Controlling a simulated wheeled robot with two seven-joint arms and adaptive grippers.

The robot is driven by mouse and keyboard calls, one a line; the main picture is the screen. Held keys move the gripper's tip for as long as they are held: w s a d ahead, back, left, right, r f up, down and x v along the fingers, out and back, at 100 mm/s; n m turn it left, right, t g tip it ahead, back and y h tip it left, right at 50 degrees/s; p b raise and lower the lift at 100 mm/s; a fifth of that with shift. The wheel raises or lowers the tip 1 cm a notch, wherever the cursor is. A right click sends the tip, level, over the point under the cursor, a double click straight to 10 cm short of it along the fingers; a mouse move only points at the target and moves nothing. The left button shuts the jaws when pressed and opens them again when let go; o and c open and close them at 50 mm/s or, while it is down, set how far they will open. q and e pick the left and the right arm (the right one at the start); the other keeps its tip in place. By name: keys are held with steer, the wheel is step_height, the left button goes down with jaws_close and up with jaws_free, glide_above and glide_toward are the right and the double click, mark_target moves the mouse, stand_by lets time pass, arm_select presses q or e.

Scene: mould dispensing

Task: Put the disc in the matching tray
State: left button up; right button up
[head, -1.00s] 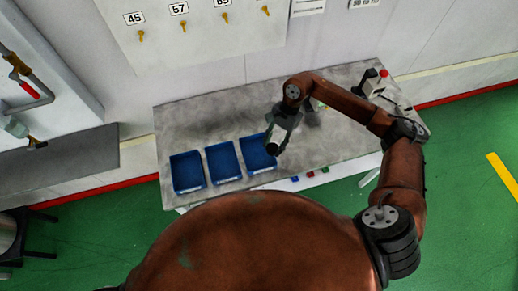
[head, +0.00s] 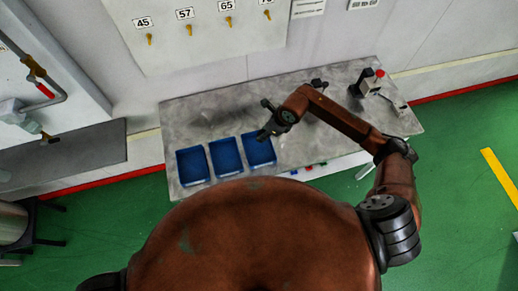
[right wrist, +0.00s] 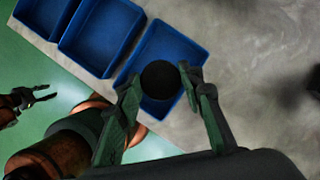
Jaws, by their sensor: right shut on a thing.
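A dark round disc (right wrist: 161,79) sits between the fingertips of my right gripper (right wrist: 158,84), which is shut on it. In the right wrist view it overlaps the end blue tray (right wrist: 187,48); its height above it is hard to tell. In the head view my right gripper (head: 267,125) is at the far edge of the right tray (head: 258,150), and the disc cannot be made out. The middle tray (head: 226,157) and left tray (head: 193,167) stand in a row beside it and look empty. My left gripper (right wrist: 36,97) shows open and empty in the right wrist view.
The grey table (head: 215,110) is mostly clear behind the trays. A device with a red top (head: 370,82) stands at its back right. A wall panel (head: 190,55) with numbered hooks rises behind. Small coloured pieces (head: 310,167) show at the front edge.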

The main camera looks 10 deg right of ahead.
step_height(320, 180, down, 4)
steer(key=shift+r+b, duration=0.25)
steer(key=shift+b, duration=0.45)
steer(key=shift+f+b, duration=0.3)
steer(key=shift+f, duration=0.4)
steer(key=o, duration=1.2)
steer(key=shift+c, duration=0.2)
steer(key=v, duration=1.2)
steer(key=shift+w+a+r, duration=0.1)
steer(key=shift+a, duration=0.1)
